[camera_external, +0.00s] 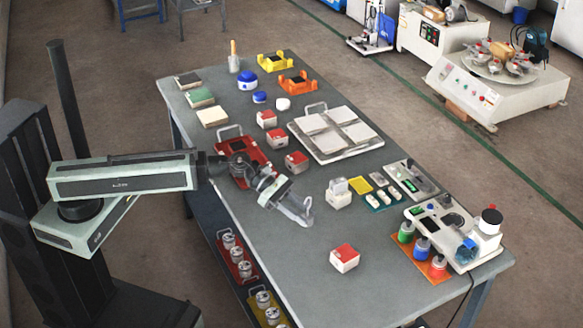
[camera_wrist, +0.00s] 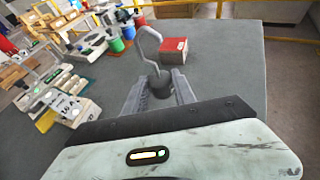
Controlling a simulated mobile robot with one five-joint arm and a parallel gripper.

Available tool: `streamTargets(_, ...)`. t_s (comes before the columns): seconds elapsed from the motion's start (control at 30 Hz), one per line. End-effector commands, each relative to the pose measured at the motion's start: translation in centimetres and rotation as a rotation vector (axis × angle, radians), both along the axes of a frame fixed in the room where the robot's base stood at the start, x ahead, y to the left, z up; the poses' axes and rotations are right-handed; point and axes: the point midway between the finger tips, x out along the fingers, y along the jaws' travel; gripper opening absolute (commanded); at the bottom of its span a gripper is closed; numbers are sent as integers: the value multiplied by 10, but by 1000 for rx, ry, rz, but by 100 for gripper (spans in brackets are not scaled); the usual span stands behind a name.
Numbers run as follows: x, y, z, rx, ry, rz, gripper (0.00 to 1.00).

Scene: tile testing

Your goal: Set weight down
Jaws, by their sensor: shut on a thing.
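My gripper (camera_external: 284,200) is over the middle of the grey table, pointing to the right and tilted down. In the wrist view its two fingers (camera_wrist: 158,90) are shut on a dark grey weight (camera_wrist: 160,81) with a bent hook. In the outside view the hook (camera_external: 307,212) sticks out past the fingers. The weight's body is partly hidden between the fingers. It appears to be above the table, but the exact gap cannot be told.
A white box with a red top (camera_external: 344,257) stands on the table beyond the weight; it also shows in the wrist view (camera_wrist: 173,49). A white scale-like box (camera_external: 339,196) is to the right. A tray of tiles (camera_external: 335,134) lies farther back. The front table surface (camera_external: 285,270) is clear.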

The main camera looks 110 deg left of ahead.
Motion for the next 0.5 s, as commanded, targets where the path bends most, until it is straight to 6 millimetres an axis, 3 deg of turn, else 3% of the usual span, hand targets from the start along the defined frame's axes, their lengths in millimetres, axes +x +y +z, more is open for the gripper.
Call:
streamTargets(0.13,-4,12,-3,0,-4,43,0)
streamTargets(0.23,4,15,-3,-1,-4,42,0)
streamTargets(0.5,82,36,-11,0,-5,40,0)
